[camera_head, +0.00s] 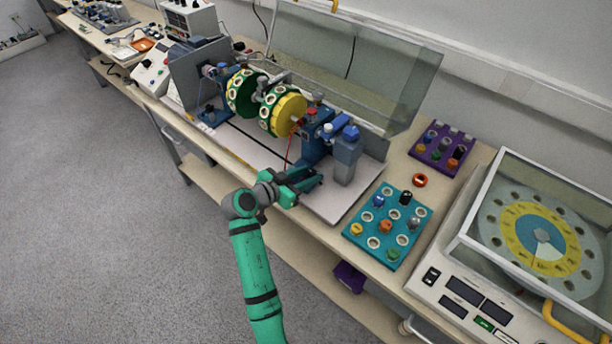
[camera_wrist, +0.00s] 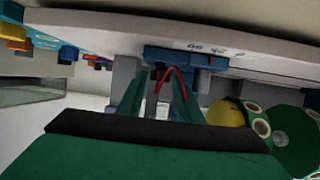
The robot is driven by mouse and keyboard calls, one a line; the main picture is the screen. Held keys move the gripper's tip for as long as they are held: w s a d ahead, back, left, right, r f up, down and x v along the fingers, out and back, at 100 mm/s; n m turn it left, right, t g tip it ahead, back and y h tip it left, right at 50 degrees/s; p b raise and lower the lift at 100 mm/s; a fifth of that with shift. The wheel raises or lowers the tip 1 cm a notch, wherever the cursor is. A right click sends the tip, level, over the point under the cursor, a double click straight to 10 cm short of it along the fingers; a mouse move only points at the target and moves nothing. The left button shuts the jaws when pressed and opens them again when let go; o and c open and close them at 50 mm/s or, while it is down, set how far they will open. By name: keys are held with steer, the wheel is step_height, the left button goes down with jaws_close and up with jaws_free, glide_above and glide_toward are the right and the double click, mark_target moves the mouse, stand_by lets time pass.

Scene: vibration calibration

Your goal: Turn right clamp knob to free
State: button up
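The calibration machine has a green-and-yellow drum (camera_head: 290,112) between two blue supports. The right support (camera_head: 314,145) carries a small red knob (camera_head: 311,111) and a pale knob (camera_head: 328,127). A blue cap (camera_head: 350,132) tops the grey column beside it. I cannot tell for certain which is the right clamp knob. My gripper (camera_head: 312,178) is low in front of the right support, below these knobs. In the wrist view its two green fingers (camera_wrist: 158,88) are apart, with a red cable (camera_wrist: 170,72) seen between them and the blue support (camera_wrist: 200,58) beyond. Nothing is held.
A clear cover (camera_head: 365,80) stands raised behind the machine. The floor (camera_head: 110,230) at left is clear.

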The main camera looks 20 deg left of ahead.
mark_target(315, 174)
steer(key=shift+s, duration=0.1)
steer(key=c, duration=0.8)
steer(key=shift+d+y, duration=0.15)
steer(key=shift+y, duration=0.15)
steer(key=n+y, duration=0.1)
steer(key=n+t+y, duration=0.1)
steer(key=shift+s+d+n+y, duration=0.1)
steer(key=shift+d+n+y, duration=0.2)
steer(key=shift+d+n, duration=0.1)
steer(key=n+y, duration=0.2)
steer(key=d+n+y, duration=0.1)
steer(key=n+y, duration=0.1)
steer(key=y, duration=0.1)
steer(key=shift+d, duration=0.1)
steer(key=n+y, duration=0.1)
steer(key=n+g+y, duration=0.1)
steer(key=d+n+y, duration=0.1)
steer(key=n+y, duration=0.1)
steer(key=shift+w, duration=0.3)
steer(key=n+g+y, duration=0.3)
steer(key=w+n+g+y, duration=0.1)
steer(key=n, duration=0.1)
steer(key=shift+d, duration=0.3)
steer(key=shift+n+g+y, duration=0.5)
steer(key=shift+n+g, duration=0.2)
steer(key=shift+g, duration=0.3)
steer(key=shift+f, duration=0.1)
